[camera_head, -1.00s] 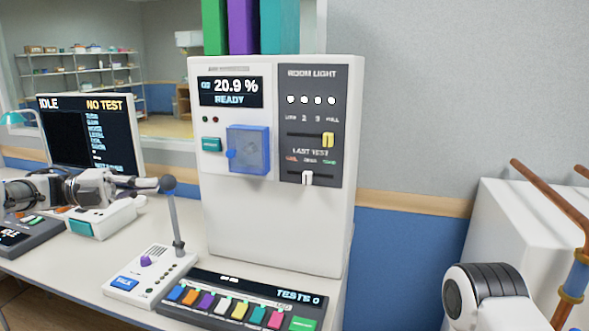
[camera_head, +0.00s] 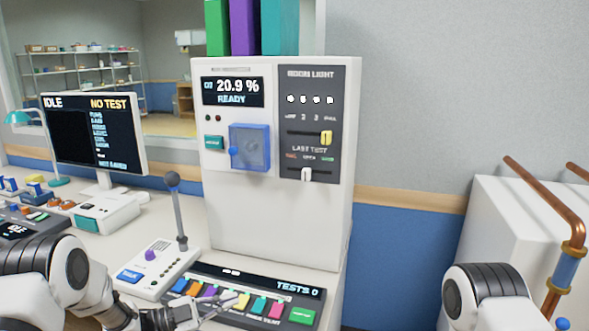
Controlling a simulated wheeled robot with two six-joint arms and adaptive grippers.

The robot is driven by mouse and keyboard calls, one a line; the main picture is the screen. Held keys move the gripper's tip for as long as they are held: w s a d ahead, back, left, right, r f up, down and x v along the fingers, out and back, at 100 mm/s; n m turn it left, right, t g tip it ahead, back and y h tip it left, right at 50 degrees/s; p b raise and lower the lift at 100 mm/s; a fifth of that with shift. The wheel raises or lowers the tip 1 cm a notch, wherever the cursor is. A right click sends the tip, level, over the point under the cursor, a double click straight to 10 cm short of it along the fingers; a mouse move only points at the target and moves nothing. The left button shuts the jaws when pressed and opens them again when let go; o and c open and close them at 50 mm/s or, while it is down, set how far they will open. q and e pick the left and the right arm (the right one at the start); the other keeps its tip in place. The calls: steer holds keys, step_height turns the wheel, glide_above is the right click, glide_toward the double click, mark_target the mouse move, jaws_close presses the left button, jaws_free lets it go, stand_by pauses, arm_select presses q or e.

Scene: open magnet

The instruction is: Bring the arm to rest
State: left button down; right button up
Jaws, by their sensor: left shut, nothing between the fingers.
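My left arm comes in from the lower left. My left gripper (camera_head: 213,312) is shut and empty, low over the front left part of the panel with coloured keys (camera_head: 306,298) at the bottom of the head view. It hides part of that panel's front edge; I cannot tell whether it touches the panel. Only a black and white link of my right arm shows at the lower right; the right gripper is out of view.
A white wall cabinet (camera_head: 280,215) with a blue clear cover (camera_head: 249,147) and sliders stands behind the panel. A microphone console (camera_head: 150,270) is left of the panel. A monitor (camera_head: 95,135) stands further left. Copper pipes (camera_head: 545,200) and a white box are at right.

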arm_select(q)
steer(key=s+f+n+y, duration=0.5)
steer(key=s+f+n, duration=0.15)
steer(key=f, duration=0.35)
steer(key=s+f+n+y, duration=0.4)
steer(key=s+f+n, duration=0.25)
steer(key=f, duration=0.35)
steer(key=s+a+f+n+g+y, duration=0.1)
steer(key=s+a+n+g+y, duration=0.1)
steer(key=s, duration=0.6)
steer(key=s+a+f+n+g+y, duration=0.2)
steer(key=s+a+n+g+y, duration=0.1)
steer(key=s, duration=0.6)
steer(key=s+a+f+n+g+y, duration=0.2)
steer(key=s+a, duration=0.3)
steer(key=s, duration=0.4)
steer(key=shift+s+n+g+y, duration=0.2)
steer(key=shift+n+g+y, duration=0.3)
steer(key=shift+w, duration=0.1)
